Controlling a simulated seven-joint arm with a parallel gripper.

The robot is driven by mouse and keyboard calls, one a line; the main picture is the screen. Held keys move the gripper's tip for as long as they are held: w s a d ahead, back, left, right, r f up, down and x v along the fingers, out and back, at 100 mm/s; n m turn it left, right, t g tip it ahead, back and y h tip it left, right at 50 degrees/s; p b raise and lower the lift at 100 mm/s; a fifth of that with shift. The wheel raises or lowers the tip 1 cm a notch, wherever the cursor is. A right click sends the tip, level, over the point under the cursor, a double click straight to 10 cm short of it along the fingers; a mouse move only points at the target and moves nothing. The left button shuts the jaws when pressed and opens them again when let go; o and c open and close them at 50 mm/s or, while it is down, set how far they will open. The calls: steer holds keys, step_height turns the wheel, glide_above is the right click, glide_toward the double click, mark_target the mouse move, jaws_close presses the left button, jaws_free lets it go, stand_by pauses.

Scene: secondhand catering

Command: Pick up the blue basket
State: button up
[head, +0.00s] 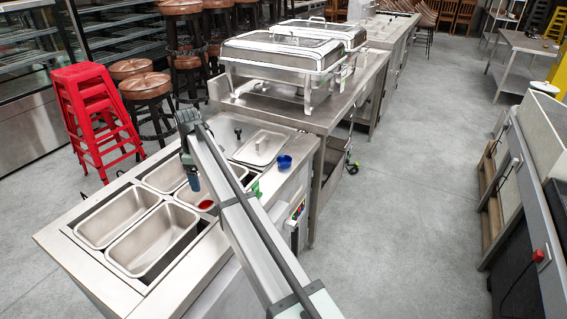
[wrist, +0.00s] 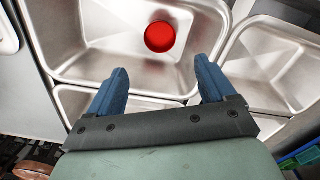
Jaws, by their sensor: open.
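The blue basket (head: 284,161) looks like a small round blue container in the head view. It stands on the steel counter, right of a lidded pan. My gripper (head: 192,182) is to its left in that view, over the steel pans, and apart from it. In the wrist view my gripper (wrist: 160,75) has its two blue fingers spread, with nothing between them. A blue edge (wrist: 300,158) shows at the lower right of the wrist view; I cannot tell if it is the basket.
A red round object (wrist: 160,36) lies in a steel pan below my gripper; it also shows in the head view (head: 206,205). Several open pans (head: 118,216) fill the counter. A lidded pan (head: 262,147) and a green item (head: 255,190) are near the basket. Chafing dishes (head: 280,58) stand behind.

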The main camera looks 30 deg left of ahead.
steer(key=shift+o, duration=0.4)
step_height(320, 180, up, 10)
steer(key=m, duration=0.2)
glide_above(284, 157)
steer(key=s, duration=0.2)
steer(key=f, duration=0.3)
steer(key=f+n, duration=0.1)
steer(key=f, duration=0.2)
steer(key=f+n, duration=0.1)
steer(key=f, duration=0.2)
steer(key=shift+s+d, duration=0.3)
steer(key=shift+d, duration=0.05)
steer(key=shift+w+d+f, duration=0.15)
steer(key=shift+f, duration=1.15)
steer(key=shift+w+d+f, duration=0.1)
steer(key=shift+d+f, duration=0.05)
steer(key=shift+f, duration=1.15)
steer(key=shift+c, duration=0.4)
